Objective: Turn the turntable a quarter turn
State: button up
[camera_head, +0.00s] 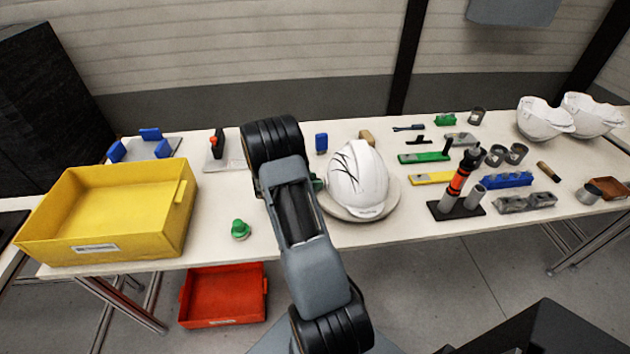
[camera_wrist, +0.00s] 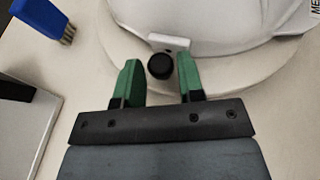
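The turntable (camera_head: 392,203) is a round, pale disc on the table, and a white helmet shell (camera_head: 361,180) with black crack-like lines sits on it. In the wrist view the turntable rim (camera_wrist: 265,84) curves below the helmet (camera_wrist: 225,25). A round black knob (camera_wrist: 160,66) stands at the near side of the rim, beside a small white block. My gripper (camera_wrist: 158,65) has green fingers, open, with the knob between their tips in the picture; there is a gap on each side. In the head view my gripper (camera_head: 318,184) is mostly hidden by my arm, at the turntable's left edge.
A yellow bin (camera_head: 75,245) stands on the left of the table, a green knob-like object (camera_head: 240,229) right of it. A blue brush (camera_wrist: 45,22) and a grey plate are left of my gripper. Tools and a dark stand (camera_head: 455,208) crowd the right side.

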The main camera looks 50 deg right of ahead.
jog(key=shift+s+d+f, duration=0.1)
jog(key=shift+d+f, duration=0.05)
jog(key=shift+d, duration=0.15)
grip_shut()
